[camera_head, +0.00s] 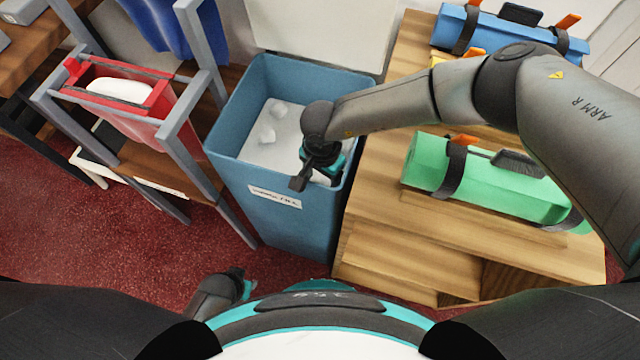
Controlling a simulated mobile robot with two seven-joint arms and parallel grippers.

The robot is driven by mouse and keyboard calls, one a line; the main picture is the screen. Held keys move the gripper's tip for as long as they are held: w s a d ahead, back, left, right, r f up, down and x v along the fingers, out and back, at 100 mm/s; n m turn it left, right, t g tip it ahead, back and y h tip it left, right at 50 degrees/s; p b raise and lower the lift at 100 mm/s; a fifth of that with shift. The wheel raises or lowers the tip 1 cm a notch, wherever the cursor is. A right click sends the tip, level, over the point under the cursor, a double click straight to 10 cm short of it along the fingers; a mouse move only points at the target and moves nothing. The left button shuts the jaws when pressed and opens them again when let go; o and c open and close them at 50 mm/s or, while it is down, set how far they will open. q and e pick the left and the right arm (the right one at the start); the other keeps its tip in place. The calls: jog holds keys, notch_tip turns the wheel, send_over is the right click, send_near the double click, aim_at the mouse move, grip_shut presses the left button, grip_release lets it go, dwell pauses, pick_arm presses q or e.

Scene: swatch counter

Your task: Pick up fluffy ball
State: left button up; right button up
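Small white fluffy balls lie on the pale contents of a tall blue bin; one ball (265,134) is at its left side and another (278,108) a little farther back. My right gripper (315,181) points down over the front right part of the bin (240,181), to the right of these balls.
A wooden counter (385,236) with a green roll (480,181) and a blue roll (510,37) stands right of the bin. A grey rack (180,135) with a red-rimmed container (150,112) stands to the left. Red floor (130,255) is open at the front left.

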jog(key=shift+f, duration=0.1)
jog(key=shift+c, duration=0.3)
jog(key=c, duration=0.5)
